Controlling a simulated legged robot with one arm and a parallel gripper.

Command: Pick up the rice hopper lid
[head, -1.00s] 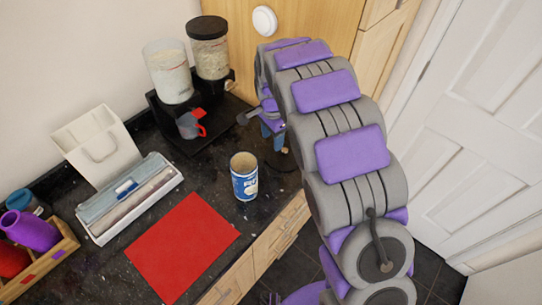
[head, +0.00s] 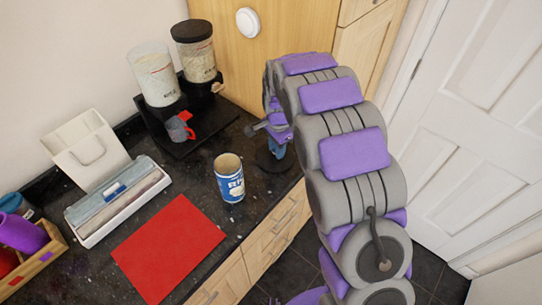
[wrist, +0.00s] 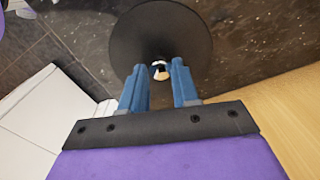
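The rice hopper lid is a dark round disc (wrist: 128,42) with a small light-topped knob, lying flat on the counter in the wrist view. Its edge shows beneath my gripper in the head view (head: 266,163). My gripper (wrist: 160,70) is open over the lid, its two blue fingers on either side of the knob with small gaps visible. In the head view my gripper (head: 278,147) is partly hidden by my arm. The open clear hopper (head: 154,77) stands left of a second hopper (head: 196,55) that has a dark lid.
A blue-and-white can (head: 230,185) stands left of my gripper. A wooden cupboard panel (head: 285,28) is close behind.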

